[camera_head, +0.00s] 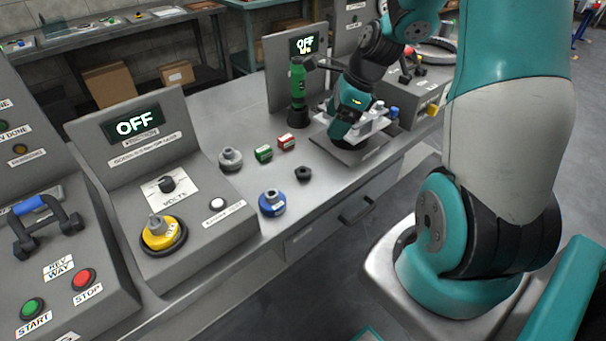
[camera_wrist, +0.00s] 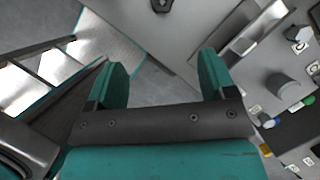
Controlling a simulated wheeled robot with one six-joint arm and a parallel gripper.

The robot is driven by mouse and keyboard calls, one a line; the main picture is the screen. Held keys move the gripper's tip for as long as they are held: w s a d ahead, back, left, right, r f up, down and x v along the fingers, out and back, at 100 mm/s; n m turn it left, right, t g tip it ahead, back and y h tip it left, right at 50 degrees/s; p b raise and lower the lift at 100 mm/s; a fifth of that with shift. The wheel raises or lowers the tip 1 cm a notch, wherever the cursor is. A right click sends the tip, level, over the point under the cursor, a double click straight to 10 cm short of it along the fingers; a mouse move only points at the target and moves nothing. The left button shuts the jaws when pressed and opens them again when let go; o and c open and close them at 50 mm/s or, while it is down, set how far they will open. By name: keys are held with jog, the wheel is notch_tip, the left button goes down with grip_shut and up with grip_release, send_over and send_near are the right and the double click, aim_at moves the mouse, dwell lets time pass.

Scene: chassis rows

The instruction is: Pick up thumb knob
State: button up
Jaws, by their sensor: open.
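A small black lobed knob (camera_head: 303,173), which looks like the thumb knob, lies on the grey bench top to the right of a blue round knob. In the wrist view a dark piece (camera_wrist: 162,5), apparently the same knob, shows at the top edge, partly cut off. My gripper (camera_wrist: 160,68) is open, with two teal fingers apart and nothing between them. The dark piece lies beyond the fingertips, not touching them. In the head view my wrist hangs over the right part of the bench, and the fingertips cannot be made out there.
A blue knob (camera_head: 272,203), a grey knob (camera_head: 230,159), and green (camera_head: 263,153) and red (camera_head: 286,142) blocks stand near the black knob. A green-and-black cylinder (camera_head: 298,92) stands behind. A control panel (camera_head: 125,165) with a yellow knob is at left. The bench front is clear.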

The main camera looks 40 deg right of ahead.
send_over(304, 168)
jog(key=s+d, duration=0.1)
jog(key=s, duration=0.2)
jog(key=f, duration=1.1)
jog(key=shift+w+d+f, duration=0.1)
jog(key=shift+d, duration=0.1)
jog(key=shift+w+a+p+x, duration=0.15)
jog(key=shift+p+x, duration=0.1)
jog(key=shift+x, duration=1.15)
jog(key=shift+w+a+p+x, duration=0.15)
jog(key=shift+p+x, duration=0.1)
jog(key=shift+x, duration=1.1)
jog(key=shift+c, duration=0.4)
jog(key=shift+r, duration=0.2)
jog(key=c, duration=0.8)
